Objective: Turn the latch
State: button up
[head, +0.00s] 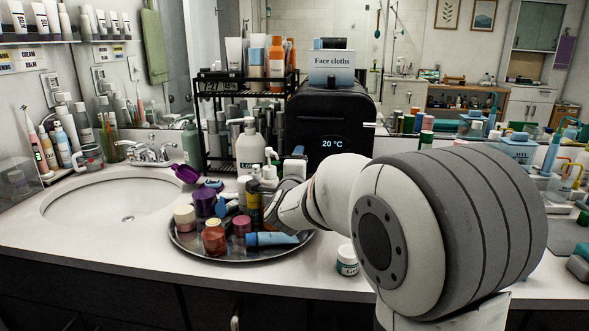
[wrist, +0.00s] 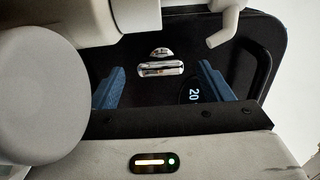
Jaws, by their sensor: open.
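The latch (wrist: 160,66) is a small shiny chrome piece with a rounded knob and a bar, on the black front of the cabinet (wrist: 262,28). In the wrist view my gripper (wrist: 161,68) is open, with one blue finger on each side of the latch. The fingers look apart from it; their depth to the front is hard to judge. In the head view the black cabinet (head: 318,112) shows a "20 °C" display. There my arm hides its lower part, and I cannot make out the latch or my fingertips.
Pale bottle parts, one with a spout (wrist: 226,22), crowd the wrist view. A round metal tray (head: 190,240) full of jars and tubes stands before the cabinet. A white pump bottle (head: 249,150) is left of it. The sink (head: 105,205) is farther left.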

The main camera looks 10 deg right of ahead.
jog(key=shift+x, duration=0.85)
jog(key=shift+c, duration=0.5)
jog(key=c, duration=0.9)
jog(key=shift+n, duration=2.3)
jog(key=o, duration=1)
